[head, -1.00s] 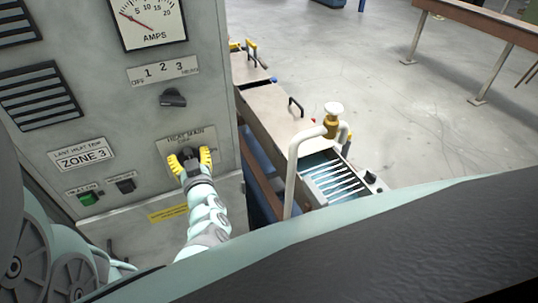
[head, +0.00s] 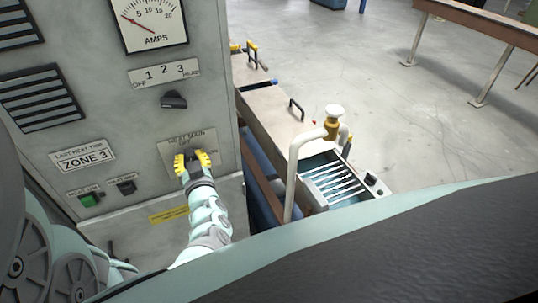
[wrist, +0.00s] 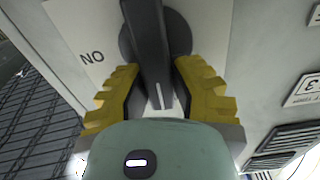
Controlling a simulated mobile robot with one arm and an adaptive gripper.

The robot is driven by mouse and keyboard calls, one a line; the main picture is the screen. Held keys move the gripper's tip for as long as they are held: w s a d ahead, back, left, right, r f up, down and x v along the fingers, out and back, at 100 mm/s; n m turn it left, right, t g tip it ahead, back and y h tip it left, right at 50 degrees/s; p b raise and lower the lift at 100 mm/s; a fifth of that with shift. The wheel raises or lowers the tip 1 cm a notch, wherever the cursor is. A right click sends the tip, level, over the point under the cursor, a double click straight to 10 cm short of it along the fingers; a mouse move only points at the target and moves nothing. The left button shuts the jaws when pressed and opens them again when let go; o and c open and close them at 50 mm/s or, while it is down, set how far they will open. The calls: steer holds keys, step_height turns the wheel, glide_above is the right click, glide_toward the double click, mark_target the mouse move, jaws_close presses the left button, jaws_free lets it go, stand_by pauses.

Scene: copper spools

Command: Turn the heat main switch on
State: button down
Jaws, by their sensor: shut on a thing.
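The heat main switch is a dark rotary knob (head: 192,158) on the grey cabinet, under a plate reading HEAT MAIN and OFF, with ON to the right. In the wrist view its long dark handle (wrist: 150,45) stands nearly upright, with a white line at its lower end; the ON lettering appears upside down to its left. My gripper (head: 192,161) is shut on the handle, with one yellow finger on each side; it also shows in the wrist view (wrist: 157,95). The handle's sides between the fingers are partly hidden.
Above on the cabinet are the AMPS dial (head: 150,22) and a selector knob (head: 173,100). At left are a ZONE 3 label (head: 84,157) and a green button (head: 89,199). A white curved rail (head: 293,170) and a long machine bed (head: 275,115) stand to the right.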

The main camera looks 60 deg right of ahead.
steer(key=m, duration=0.2)
steer(key=m+p, duration=0.1)
steer(key=shift+s+d+f+m, duration=0.1)
steer(key=shift+d+m, duration=0.15)
steer(key=shift+m, duration=0.05)
steer(key=shift+s+d+f+m+b, duration=0.2)
steer(key=shift+f+m+b, duration=0.35)
steer(key=shift+m, duration=1.7)
steer(key=shift+s+d+f+m+b, duration=0.2)
steer(key=shift+m+b, duration=0.7)
steer(key=shift+m, duration=1.4)
steer(key=shift+s+d+f+m+b, duration=0.1)
steer(key=shift+d+f+m+b, duration=0.45)
steer(key=shift+m, duration=1.7)
steer(key=shift+a+r, duration=0.15)
steer(key=shift+a, duration=0.15)
steer(key=c, duration=0.8)
jaws_free()
